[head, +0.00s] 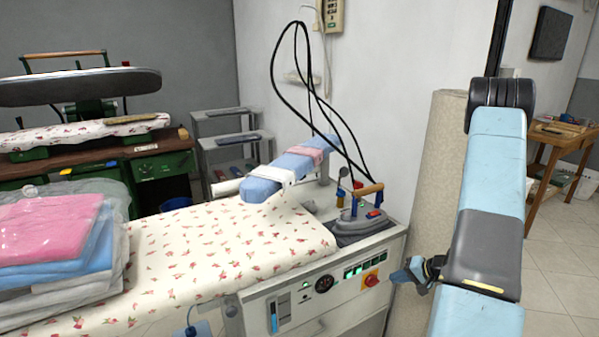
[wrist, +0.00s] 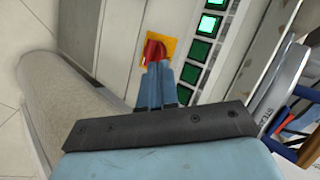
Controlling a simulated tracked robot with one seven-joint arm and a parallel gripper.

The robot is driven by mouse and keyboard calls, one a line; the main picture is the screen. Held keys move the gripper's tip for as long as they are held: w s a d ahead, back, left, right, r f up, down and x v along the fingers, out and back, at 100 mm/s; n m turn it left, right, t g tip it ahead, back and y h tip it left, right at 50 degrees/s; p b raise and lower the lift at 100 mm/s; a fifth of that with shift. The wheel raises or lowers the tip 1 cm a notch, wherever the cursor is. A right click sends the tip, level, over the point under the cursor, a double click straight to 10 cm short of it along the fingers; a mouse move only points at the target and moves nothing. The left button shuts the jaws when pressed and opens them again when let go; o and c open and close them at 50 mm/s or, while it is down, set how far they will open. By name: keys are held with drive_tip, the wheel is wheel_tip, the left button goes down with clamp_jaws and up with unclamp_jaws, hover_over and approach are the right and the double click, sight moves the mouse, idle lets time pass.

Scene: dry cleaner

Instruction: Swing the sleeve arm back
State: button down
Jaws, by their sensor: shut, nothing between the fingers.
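The sleeve arm (head: 262,186) is a narrow blue padded board above the flowered ironing table (head: 230,240) in the head view. It lies at a slant, its near end over the flowered cover. A pink cloth (head: 306,154) and a white band (head: 272,174) lie on it. My gripper (head: 401,275) is off to the right of the table's control panel (head: 325,285), well away from the sleeve arm. In the wrist view my gripper (wrist: 156,68) has its two blue fingers together and empty. Their tips appear in front of the red knob (wrist: 153,50); contact cannot be told.
An iron (head: 362,212) with a wooden handle stands at the table's right end, near black looped cables (head: 283,92). Folded clothes in plastic (head: 60,240) lie at the left. A beige roll (head: 437,160) stands behind my arm.

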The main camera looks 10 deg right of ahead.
drive_tip(key=s+a+r+n+g, duration=0.1)
drive_tip(key=a+r+n, duration=0.1)
drive_tip(key=a+r, duration=0.35)
drive_tip(key=a+r+n+g, duration=0.1)
drive_tip(key=a+r, duration=0.2)
drive_tip(key=r, duration=0.6)
drive_tip(key=s+a+r+n+g, duration=0.1)
drive_tip(key=a+r+n, duration=0.1)
drive_tip(key=a+r, duration=0.45)
drive_tip(key=s+a+r+n+h, duration=0.2)
drive_tip(key=s+a+r+h, duration=0.1)
drive_tip(key=s+r, duration=0.6)
drive_tip(key=s+a+r+n+h, duration=0.2)
drive_tip(key=s+a+r+n, duration=0.15)
drive_tip(key=s+r, duration=0.55)
drive_tip(key=w+a+f+n+y, duration=0.15)
drive_tip(key=w+a+n, duration=0.35)
drive_tip(key=w+n, duration=0.5)
drive_tip(key=w+a+n+y, duration=0.3)
drive_tip(key=w+a+n, duration=0.2)
drive_tip(key=w+n, duration=0.5)
drive_tip(key=w+a+f+m, duration=0.1)
drive_tip(key=w+a+f, duration=0.6)
drive_tip(key=w, duration=0.1)
drive_tip(key=shift+w+a+f+g, duration=0.2)
drive_tip(key=shift+w+f+g, duration=0.1)
drive_tip(key=shift+f+g, duration=0.1)
